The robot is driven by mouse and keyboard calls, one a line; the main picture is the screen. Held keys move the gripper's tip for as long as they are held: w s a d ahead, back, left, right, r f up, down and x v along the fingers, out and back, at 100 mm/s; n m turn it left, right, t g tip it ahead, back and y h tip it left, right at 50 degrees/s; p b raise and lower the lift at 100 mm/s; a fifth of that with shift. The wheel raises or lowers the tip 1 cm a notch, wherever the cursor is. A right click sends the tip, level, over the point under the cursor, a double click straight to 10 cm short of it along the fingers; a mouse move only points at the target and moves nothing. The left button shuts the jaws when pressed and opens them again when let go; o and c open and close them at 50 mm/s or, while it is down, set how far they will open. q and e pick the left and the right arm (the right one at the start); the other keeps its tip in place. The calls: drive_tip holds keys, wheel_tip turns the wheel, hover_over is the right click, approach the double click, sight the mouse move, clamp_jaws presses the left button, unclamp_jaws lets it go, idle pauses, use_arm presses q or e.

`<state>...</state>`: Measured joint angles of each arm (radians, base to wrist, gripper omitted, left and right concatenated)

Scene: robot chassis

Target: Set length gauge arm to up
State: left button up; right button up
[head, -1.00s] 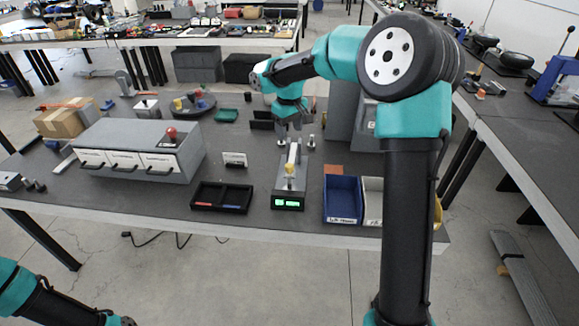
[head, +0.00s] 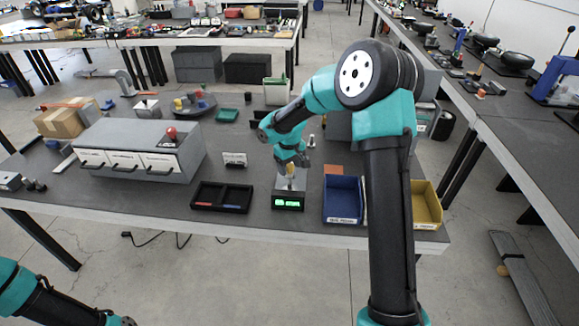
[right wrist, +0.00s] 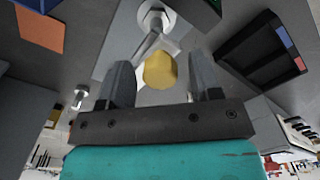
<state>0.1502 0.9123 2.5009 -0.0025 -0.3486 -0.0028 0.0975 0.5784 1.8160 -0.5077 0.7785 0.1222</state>
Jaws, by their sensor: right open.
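The length gauge (head: 288,202) stands near the front edge of the table, with a lit green display on its front. Its grey arm (right wrist: 156,42) rises from a round pivot on the grey base and ends in a yellow knob (right wrist: 160,70). My right gripper (head: 291,168) is right above the gauge and partly hides it in the head view. In the right wrist view my right gripper (right wrist: 163,80) is open, with the yellow knob between its spread fingers and gaps on both sides. My left arm shows only at the bottom left; its gripper is out of view.
A black divided tray (head: 221,211) lies left of the gauge. A blue bin (head: 342,213) and a yellow bin (head: 427,215) stand to the right. A grey drawer cabinet (head: 190,158) stands further left. An orange square (head: 333,169) lies behind the blue bin.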

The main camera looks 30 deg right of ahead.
drive_tip(key=shift+f, duration=0.15)
clamp_jaws()
idle(0.5)
